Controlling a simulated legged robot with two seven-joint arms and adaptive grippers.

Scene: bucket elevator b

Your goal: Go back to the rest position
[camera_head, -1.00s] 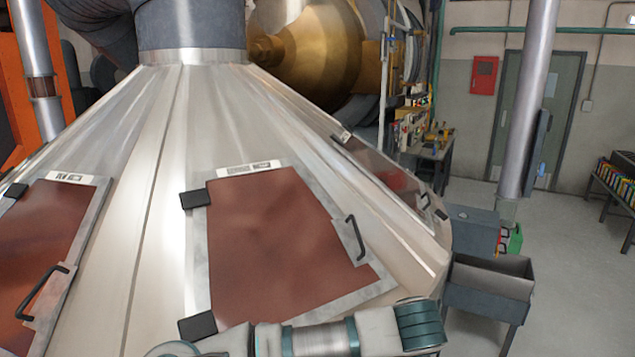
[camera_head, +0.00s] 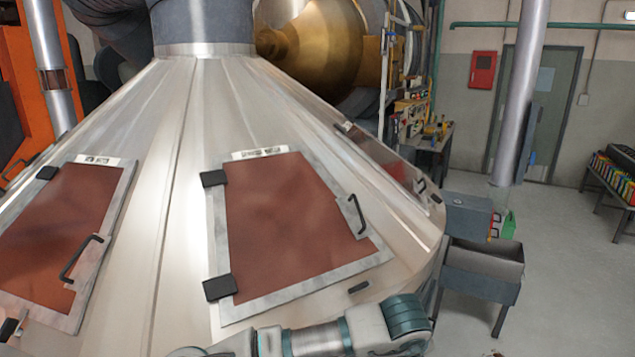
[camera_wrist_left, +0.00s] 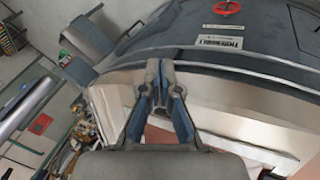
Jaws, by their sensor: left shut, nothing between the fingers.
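My left gripper (camera_wrist_left: 160,75) shows in the left wrist view with its two fingertips together and nothing between them. It hangs in front of a dark rounded housing (camera_wrist_left: 200,65) and a pale metal surface; I cannot tell how far apart they are. In the head view, one of my arm's links lies across the bottom edge, in front of the metal cone's lower part, and neither gripper shows there. My right gripper is in neither view.
The large metal cone (camera_head: 177,200) fills the head view's left and middle. It has brown-red hatches (camera_head: 290,215) with black handles (camera_head: 357,214). A grey open bin (camera_head: 480,275) stands at its right. Clear floor (camera_head: 575,290) lies farther right.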

